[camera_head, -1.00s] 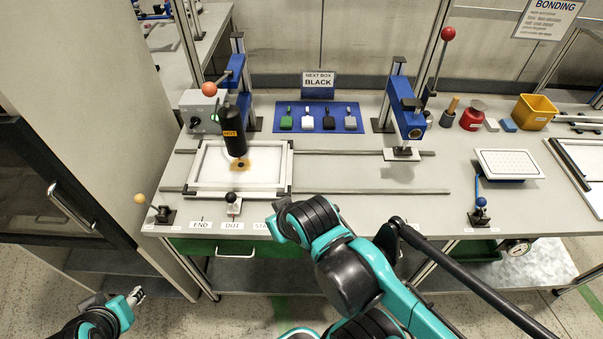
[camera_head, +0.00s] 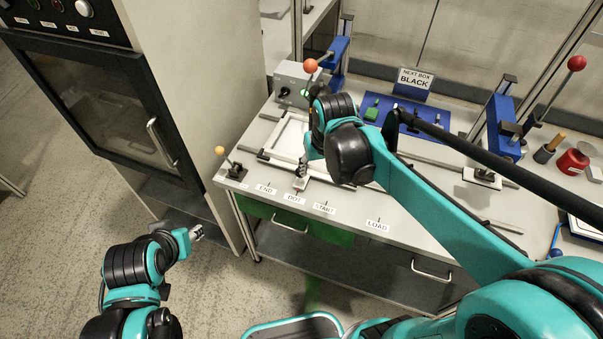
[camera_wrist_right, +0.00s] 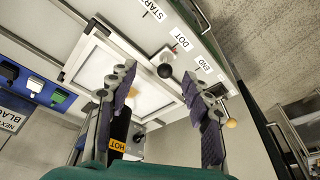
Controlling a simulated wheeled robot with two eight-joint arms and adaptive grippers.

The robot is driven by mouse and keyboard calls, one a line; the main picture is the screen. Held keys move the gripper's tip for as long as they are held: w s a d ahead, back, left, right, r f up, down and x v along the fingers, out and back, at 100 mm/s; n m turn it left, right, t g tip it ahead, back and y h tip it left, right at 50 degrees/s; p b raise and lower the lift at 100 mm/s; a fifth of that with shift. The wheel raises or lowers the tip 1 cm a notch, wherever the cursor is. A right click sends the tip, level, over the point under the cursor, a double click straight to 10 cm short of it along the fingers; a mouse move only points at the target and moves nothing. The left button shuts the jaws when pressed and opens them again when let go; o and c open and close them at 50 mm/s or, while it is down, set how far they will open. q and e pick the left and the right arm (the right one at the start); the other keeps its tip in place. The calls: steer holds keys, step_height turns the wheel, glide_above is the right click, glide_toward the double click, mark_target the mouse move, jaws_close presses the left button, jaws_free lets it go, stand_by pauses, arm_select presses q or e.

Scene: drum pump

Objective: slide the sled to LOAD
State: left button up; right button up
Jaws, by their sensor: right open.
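The sled is a white rectangular frame (camera_head: 285,137) on rails at the left of the bench, partly hidden by my right arm. In the right wrist view the sled (camera_wrist_right: 88,62) has a dark ball knob (camera_wrist_right: 164,70) on a small plate at its front edge, by the DOT label (camera_wrist_right: 181,40). My right gripper (camera_head: 303,167) points down at the sled's front edge. In the wrist view its open fingers (camera_wrist_right: 159,74) stand either side of the knob; contact is not clear. The LOAD label (camera_head: 377,225) is farther right. My left gripper (camera_head: 196,232) hangs left of the bench, its jaw too small to judge.
A black cylinder marked HOT (camera_wrist_right: 119,130) stands over the sled. A lever with an orange ball (camera_head: 310,66) rises behind it. A yellow-ball lever (camera_head: 220,151) is at the bench's left corner. A blue press (camera_head: 503,127) stands at right. An oven cabinet (camera_head: 100,95) is left.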

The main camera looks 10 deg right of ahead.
mark_target(300, 176)
steer(key=w+f+g, duration=0.1)
steer(key=w+f, duration=0.1)
steer(key=w, duration=0.1)
steer(key=w+a+f+g, duration=0.1)
steer(key=w+f, duration=0.1)
steer(key=w+a+f+g+p, duration=0.1)
steer(key=w+f, duration=0.1)
steer(key=w, duration=0.1)
steer(key=shift+w+a+f, duration=0.1)
steer(key=shift+w+f, duration=0.25)
steer(key=shift+f, duration=0.05)
steer(key=shift+w+f, duration=0.15)
steer(key=shift+f, duration=0.2)
step_height(300, 176, down, 8)
steer(key=shift+a+r+b, duration=0.1)
steer(key=shift+b, duration=1.15)
jaws_close()
